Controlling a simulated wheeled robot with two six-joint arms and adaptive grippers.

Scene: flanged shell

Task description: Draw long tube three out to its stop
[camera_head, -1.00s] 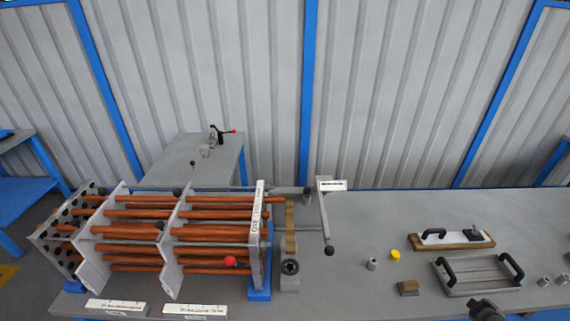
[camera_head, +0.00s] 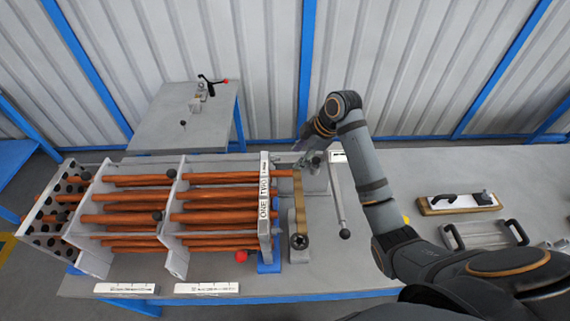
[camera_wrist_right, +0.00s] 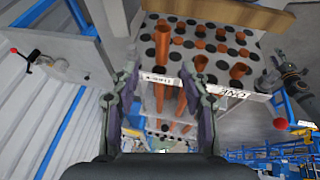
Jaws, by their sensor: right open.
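Several copper-coloured long tubes (camera_head: 215,195) run lengthwise through the plates of the flanged shell frame. The front plate's white label strip (camera_head: 264,208) reads ONE and TWO at its near part; lettering further back is too small to read. A tube end (camera_head: 284,173) sticks out past this plate at the far side, and tube ends (camera_wrist_right: 161,45) of unequal length also show in the wrist view. I cannot tell which is three. My right gripper (camera_head: 312,157) is just right of the far end of the plate. Its fingers (camera_wrist_right: 161,95) are apart, with a tube visible between them.
A wooden bar (camera_head: 298,205) on a grey stand and a lever (camera_head: 338,205) with a dark knob stand close to the gripper. A perforated plate (camera_head: 50,215) closes the far left end. A handled grey tray (camera_head: 484,234) and a wooden-edged block (camera_head: 458,203) lie at right.

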